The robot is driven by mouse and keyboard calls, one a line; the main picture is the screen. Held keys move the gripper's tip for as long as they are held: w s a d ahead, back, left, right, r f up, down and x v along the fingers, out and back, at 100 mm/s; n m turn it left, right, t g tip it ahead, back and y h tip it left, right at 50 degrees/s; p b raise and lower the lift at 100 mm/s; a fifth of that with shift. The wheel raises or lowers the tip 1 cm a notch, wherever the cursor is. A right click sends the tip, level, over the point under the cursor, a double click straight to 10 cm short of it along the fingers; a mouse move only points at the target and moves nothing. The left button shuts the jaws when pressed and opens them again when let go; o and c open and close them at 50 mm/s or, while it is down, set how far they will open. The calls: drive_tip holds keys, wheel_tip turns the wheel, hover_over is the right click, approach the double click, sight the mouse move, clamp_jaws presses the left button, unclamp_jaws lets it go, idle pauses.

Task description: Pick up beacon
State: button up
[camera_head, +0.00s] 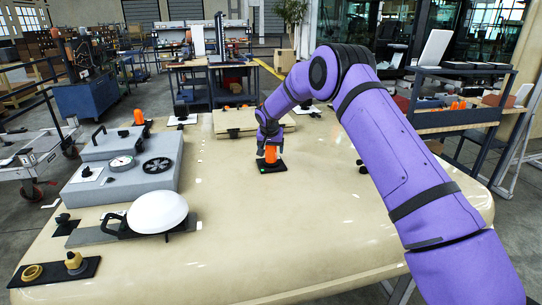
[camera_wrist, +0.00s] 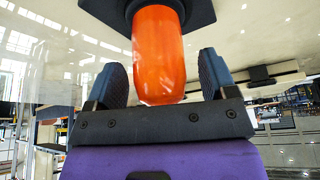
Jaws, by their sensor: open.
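The orange beacon (camera_head: 271,154) stands upright on a black square base (camera_head: 272,167) near the middle of the cream table. In the wrist view the beacon (camera_wrist: 158,55) is large, with its rounded end between the two fingers of my gripper (camera_wrist: 163,80). The fingers are open, with a visible gap on each side of the beacon. In the head view my gripper (camera_head: 270,141) is directly above the beacon and covers its top.
A grey box (camera_head: 125,187) with dials stands on the left of the table, with a white dome (camera_head: 157,211) in front of it. A flat beige case (camera_head: 235,123) lies behind the beacon. Another orange beacon (camera_head: 138,117) stands at the back left.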

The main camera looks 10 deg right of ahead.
drive_tip(key=c, duration=1.1)
drive_tip(key=shift+r, duration=0.15)
